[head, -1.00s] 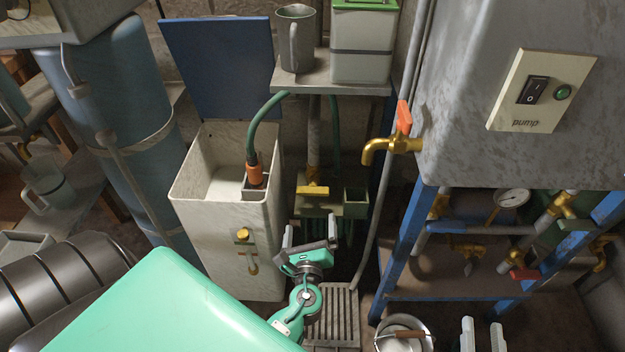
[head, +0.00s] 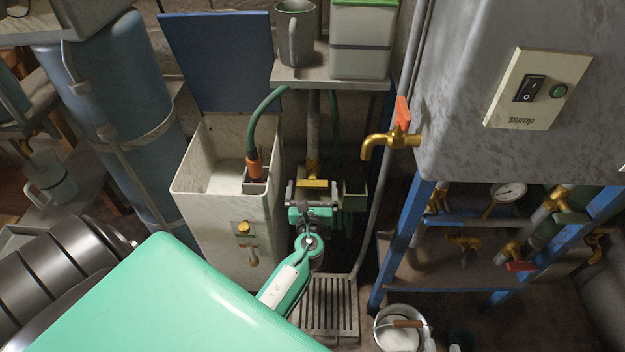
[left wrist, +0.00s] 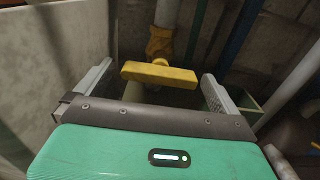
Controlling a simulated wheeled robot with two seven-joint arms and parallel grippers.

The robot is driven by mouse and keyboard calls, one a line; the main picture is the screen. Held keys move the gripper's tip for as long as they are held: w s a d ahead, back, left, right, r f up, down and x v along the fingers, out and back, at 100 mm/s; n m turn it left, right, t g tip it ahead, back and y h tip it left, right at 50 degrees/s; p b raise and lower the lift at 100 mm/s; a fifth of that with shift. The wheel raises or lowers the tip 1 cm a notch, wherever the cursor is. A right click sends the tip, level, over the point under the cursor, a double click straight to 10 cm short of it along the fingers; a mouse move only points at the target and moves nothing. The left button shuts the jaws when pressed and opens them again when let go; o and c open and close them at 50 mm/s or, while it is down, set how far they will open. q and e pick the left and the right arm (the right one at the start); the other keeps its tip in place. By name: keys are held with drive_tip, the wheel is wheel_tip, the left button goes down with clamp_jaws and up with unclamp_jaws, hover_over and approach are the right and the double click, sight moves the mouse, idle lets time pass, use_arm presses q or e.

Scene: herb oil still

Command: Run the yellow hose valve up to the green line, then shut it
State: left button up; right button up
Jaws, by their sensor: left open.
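The yellow valve handle (head: 313,184) lies crosswise on a brass fitting at the foot of a vertical pipe under the shelf. My left gripper (head: 313,197) is open at this handle. In the left wrist view the yellow handle (left wrist: 160,75) shows between the two spread fingers of my left gripper (left wrist: 155,88), with a gap at each end. A green hose (head: 255,118) with an orange end (head: 254,166) hangs into the open pale bin (head: 225,205). I cannot make out a green line. My right gripper does not show clearly.
An orange-handled brass tap (head: 392,140) juts from the grey tank to the right. A blue frame (head: 405,240) carries pipes and valves below it. A bucket (head: 378,335) stands at the bottom, beside a floor grate (head: 330,300). A shelf (head: 330,77) holds a metal mug and a container.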

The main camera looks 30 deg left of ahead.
sight(312, 180)
use_arm(q)
drive_tip(key=x, duration=0.3)
drive_tip(key=shift+w, duration=0.2)
drive_tip(key=shift+w+a, duration=0.2)
drive_tip(key=shift+w, duration=0.05)
use_arm(e)
drive_tip(key=shift+a+y, duration=0.3)
use_arm(q)
drive_tip(key=shift+c, duration=0.4)
drive_tip(key=c, duration=0.7)
drive_tip(key=shift+c, duration=0.6)
use_arm(e)
drive_tip(key=shift+r, duration=0.1)
